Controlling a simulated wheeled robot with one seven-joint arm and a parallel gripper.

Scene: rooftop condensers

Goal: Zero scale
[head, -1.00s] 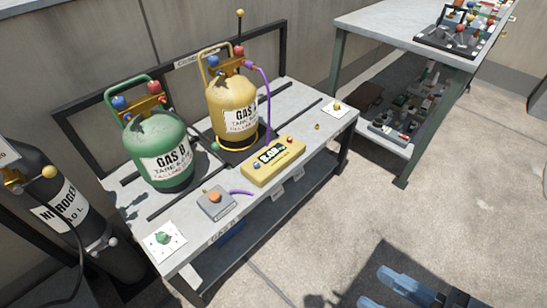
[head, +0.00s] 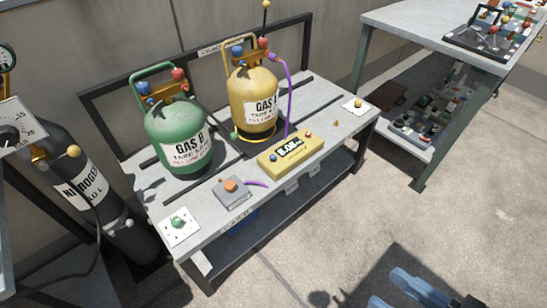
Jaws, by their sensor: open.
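A yellow scale box (head: 291,152) with a dark readout lies near the front edge of the grey bench. Its digits are too small to read surely. It carries a red button and a blue button on top. The yellow GAS A tank (head: 254,98) stands on a dark platform (head: 232,137) behind the box. A purple hose (head: 285,95) runs down from its top toward the box. The green GAS B tank (head: 180,138) stands to the left. My gripper (head: 395,292) is at the bottom right, open and empty, well away from the bench; its lower part is cut off.
A grey box with an orange knob (head: 231,186) and a white card with a green knob (head: 179,224) lie at the bench's front left. A nitrogen cylinder (head: 82,190) stands left. A second table (head: 400,20) stands at right. Open concrete floor (head: 330,220) lies before the bench.

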